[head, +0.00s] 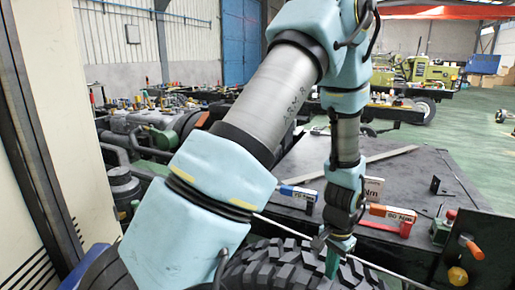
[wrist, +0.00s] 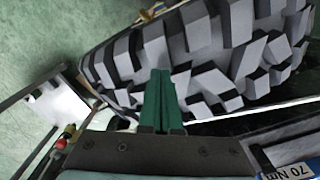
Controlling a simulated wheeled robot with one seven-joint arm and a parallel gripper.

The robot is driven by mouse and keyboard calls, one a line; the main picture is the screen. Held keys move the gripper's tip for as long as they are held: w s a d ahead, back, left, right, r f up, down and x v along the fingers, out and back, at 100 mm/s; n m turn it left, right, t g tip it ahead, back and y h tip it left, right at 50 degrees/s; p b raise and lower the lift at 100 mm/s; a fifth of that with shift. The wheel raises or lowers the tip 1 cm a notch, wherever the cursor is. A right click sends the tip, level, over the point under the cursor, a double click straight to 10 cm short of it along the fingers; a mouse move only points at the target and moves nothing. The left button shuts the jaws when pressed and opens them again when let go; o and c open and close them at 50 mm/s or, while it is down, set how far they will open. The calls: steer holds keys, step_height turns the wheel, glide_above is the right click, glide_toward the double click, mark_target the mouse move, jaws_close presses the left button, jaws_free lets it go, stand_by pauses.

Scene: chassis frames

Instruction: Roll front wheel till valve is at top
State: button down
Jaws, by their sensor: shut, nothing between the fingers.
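The front wheel shows as a black tyre with chunky tread blocks (head: 275,268) at the bottom of the head view, partly behind my arm. In the wrist view the tread (wrist: 205,45) fills the upper middle and right. My gripper (head: 332,264) points down at the tread, with its green fingers pressed together and nothing between them. In the wrist view the gripper (wrist: 159,78) overlaps the near edge of the tread; I cannot tell whether the tips touch it. The valve and the wheel's side face are not visible in either view.
A dark flat deck (head: 430,170) lies behind the wheel. Green floor (wrist: 40,40) is open beside the tyre.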

mark_target(306, 272)
steer(key=shift+f, duration=0.25)
steer(key=shift+f+b, duration=0.4)
steer(key=shift+b, duration=0.05)
steer(key=shift+w+a, duration=0.1)
steer(key=shift+a, duration=0.1)
steer(key=shift+w+a+r+p, duration=0.15)
steer(key=shift+w+a, duration=0.15)
steer(key=shift+a, duration=0.3)
steer(key=shift+w+a+r+p, duration=0.15)
steer(key=shift+w+a, duration=0.1)
steer(key=shift+a, duration=0.3)
steer(key=shift+w+a+f, duration=0.1)
steer(key=shift+w+a, duration=0.2)
steer(key=shift+a, duration=0.4)
steer(key=shift+w+a, duration=0.3)
steer(key=shift+a, duration=0.35)
steer(key=shift+a, duration=0.1)
